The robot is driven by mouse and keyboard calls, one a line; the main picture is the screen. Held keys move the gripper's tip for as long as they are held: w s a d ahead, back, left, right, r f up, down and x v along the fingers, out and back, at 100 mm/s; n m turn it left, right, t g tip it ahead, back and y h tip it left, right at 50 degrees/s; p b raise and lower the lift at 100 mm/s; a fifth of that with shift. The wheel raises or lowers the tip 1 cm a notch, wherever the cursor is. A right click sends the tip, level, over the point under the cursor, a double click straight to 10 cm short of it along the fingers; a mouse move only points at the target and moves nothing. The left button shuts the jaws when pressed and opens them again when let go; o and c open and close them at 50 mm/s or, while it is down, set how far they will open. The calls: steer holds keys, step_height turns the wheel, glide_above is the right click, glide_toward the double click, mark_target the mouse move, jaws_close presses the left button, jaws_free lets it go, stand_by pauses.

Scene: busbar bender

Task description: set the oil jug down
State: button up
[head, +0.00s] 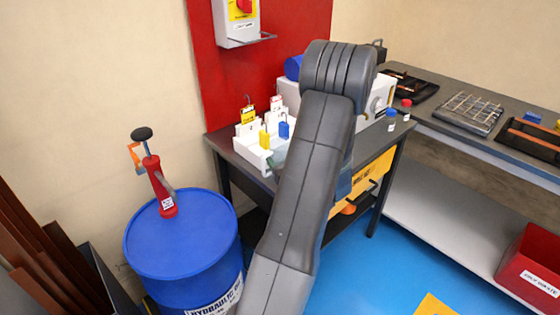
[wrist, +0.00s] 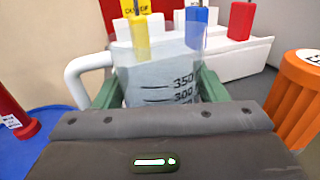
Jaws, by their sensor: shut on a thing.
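The oil jug (wrist: 165,82) is a clear, see-through vessel with black volume marks and a white handle (wrist: 78,80) on its left in the wrist view. My gripper (wrist: 158,90) is shut on it, with a green finger on each side of its body. The jug looks upright. Its base is hidden behind the gripper body, so I cannot tell whether it touches a surface. In the head view my arm hides most of the gripper and jug; a small grey-green patch shows left of the arm, over the dark table (head: 228,140).
A white holder (head: 250,157) with yellow, blue and red lock-like pieces stands behind the jug. A blue drum (head: 180,240) with a red pump (head: 160,190) is at left. Small bottles (head: 405,110) stand right of my arm. An orange ribbed object (wrist: 295,95) is close at right.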

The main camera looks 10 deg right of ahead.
steer(key=shift+r, duration=0.1)
step_height(320, 180, up, 10)
steer(key=shift+p, duration=0.45)
